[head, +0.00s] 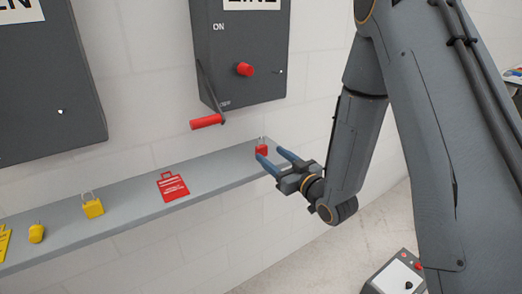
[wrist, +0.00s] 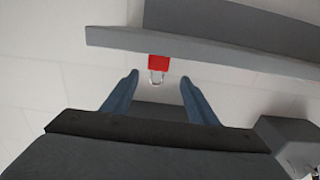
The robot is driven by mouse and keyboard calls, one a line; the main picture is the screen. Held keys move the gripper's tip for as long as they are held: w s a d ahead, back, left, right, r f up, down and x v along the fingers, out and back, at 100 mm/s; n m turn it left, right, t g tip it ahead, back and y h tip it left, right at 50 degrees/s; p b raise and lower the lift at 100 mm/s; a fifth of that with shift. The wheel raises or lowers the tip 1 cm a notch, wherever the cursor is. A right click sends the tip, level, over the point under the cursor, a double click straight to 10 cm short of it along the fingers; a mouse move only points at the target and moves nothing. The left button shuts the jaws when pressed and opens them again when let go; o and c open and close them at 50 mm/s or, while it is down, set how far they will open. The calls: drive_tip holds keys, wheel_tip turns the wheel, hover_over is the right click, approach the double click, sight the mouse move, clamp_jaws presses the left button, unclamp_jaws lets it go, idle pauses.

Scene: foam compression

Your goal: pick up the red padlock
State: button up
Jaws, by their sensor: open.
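The red padlock (head: 261,150) stands upright near the right end of the grey shelf (head: 120,221) in the head view, its shackle pointing up. My gripper (head: 270,155) is open, and its two blue fingers point toward the padlock. In the head view one finger covers part of the padlock. In the wrist view the padlock (wrist: 158,63) shows between and a little beyond the two fingertips (wrist: 158,82), with its silver shackle toward the gripper. Nothing is held. I cannot tell whether a finger touches the padlock.
A red tag (head: 172,187), a yellow padlock (head: 92,206), a small yellow item (head: 36,233) and a yellow tag (head: 4,242) lie farther left on the shelf. A dark wall box (head: 240,50) with a red-handled lever (head: 206,121) hangs above. A grey device (head: 395,275) is at lower right.

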sight(262, 146)
drive_tip(key=shift+p+x, duration=1.25)
drive_tip(key=shift+x, duration=2.3)
drive_tip(key=shift+w+d, duration=0.1)
drive_tip(key=shift+d, duration=0.05)
drive_tip(key=c, duration=1.2)
drive_tip(key=shift+r, duration=0.15)
